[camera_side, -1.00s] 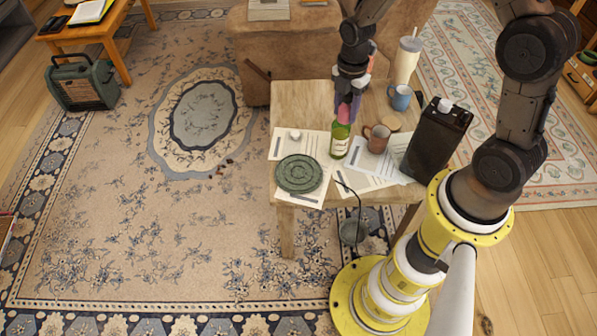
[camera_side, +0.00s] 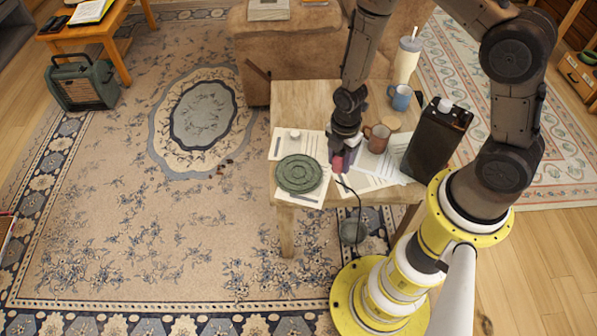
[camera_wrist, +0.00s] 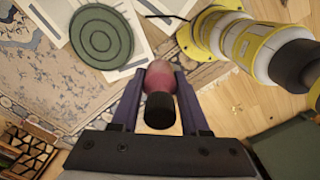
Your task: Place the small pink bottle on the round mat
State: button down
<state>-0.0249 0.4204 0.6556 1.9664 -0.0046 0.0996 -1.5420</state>
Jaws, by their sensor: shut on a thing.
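The small pink bottle (camera_side: 338,164) is held at the lower end of my gripper (camera_side: 343,158), above the front of the table. In the wrist view the pink bottle (camera_wrist: 161,75) sits between the two fingers of my gripper (camera_wrist: 160,85), its dark cap towards the camera. The gripper is shut on it. The round green mat (camera_side: 300,174) lies on papers to the left of the gripper in the side view. It also shows at the upper left of the wrist view (camera_wrist: 101,36). The bottle is apart from the mat.
A brown mug (camera_side: 377,138) stands close to the right of my gripper. A blue mug (camera_side: 401,97), a white tumbler (camera_side: 407,61) and a tall black carton (camera_side: 436,140) stand further right. A small white item (camera_side: 295,134) lies behind the mat. Papers cover the table front.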

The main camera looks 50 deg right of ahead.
jog(key=shift+f, duration=0.5)
jog(key=shift+w+f, duration=0.25)
jog(key=shift+w, duration=0.05)
jog(key=w+f, duration=0.4)
jog(key=w, duration=0.5)
send_over(298, 172)
jog(key=f, duration=0.5)
jog(key=shift+s+f, duration=0.15)
jog(key=shift+s, duration=0.1)
jog(key=shift+w+f, duration=0.15)
jog(key=shift+f, duration=0.75)
jog(key=shift+w+f, duration=0.1)
jog(key=shift+f, duration=0.75)
jog(key=shift+f, duration=0.1)
jog(key=shift+c, duration=2)
grip_release()
